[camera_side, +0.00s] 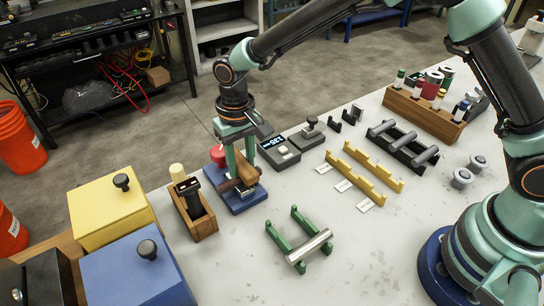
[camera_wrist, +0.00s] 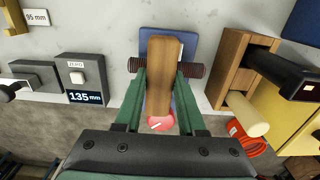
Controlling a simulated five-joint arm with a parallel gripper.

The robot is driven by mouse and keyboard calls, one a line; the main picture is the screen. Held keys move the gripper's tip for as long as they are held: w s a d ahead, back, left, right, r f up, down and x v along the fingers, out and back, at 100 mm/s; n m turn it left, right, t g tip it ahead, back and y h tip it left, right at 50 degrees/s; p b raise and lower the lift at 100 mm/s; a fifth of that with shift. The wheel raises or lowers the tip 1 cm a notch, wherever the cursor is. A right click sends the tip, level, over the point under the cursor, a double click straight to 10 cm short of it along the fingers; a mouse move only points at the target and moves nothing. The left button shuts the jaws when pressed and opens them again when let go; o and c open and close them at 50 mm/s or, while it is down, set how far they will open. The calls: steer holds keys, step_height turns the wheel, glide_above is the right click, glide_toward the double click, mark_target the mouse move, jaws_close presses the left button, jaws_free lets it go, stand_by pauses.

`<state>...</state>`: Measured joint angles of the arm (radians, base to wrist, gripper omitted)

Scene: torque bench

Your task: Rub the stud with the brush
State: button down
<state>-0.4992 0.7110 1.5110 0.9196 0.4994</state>
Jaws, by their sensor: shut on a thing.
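The brush shows as a long wooden block in the wrist view (camera_wrist: 160,75), and also low in the side view (camera_side: 238,183). My gripper (camera_side: 240,178) is shut on the brush, with a green finger on each side of it in the wrist view (camera_wrist: 159,100). The stud (camera_wrist: 191,70) is a dark ribbed rod lying crosswise over a blue base (camera_side: 247,200). The brush lies across the stud's middle in the wrist view and hides it. I cannot tell whether the bristles touch the stud. A red knob (camera_wrist: 160,123) sits at the base's end.
A wooden holder (camera_side: 203,229) with black and cream handles stands close to the base. Yellow (camera_side: 105,215) and blue (camera_side: 135,275) boxes stand left. A gauge reading 135 mm (camera_side: 280,152) is right of it. A green stand (camera_side: 280,240) holds a metal cylinder.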

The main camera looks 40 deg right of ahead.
mark_target(225, 184)
steer(key=a, duration=0.4)
steer(key=shift+d, duration=3.1)
steer(key=shift+a, duration=3.3)
steer(key=shift+d, duration=3.45)
step_height(225, 184, up, 8)
steer(key=shift+a, duration=0.15)
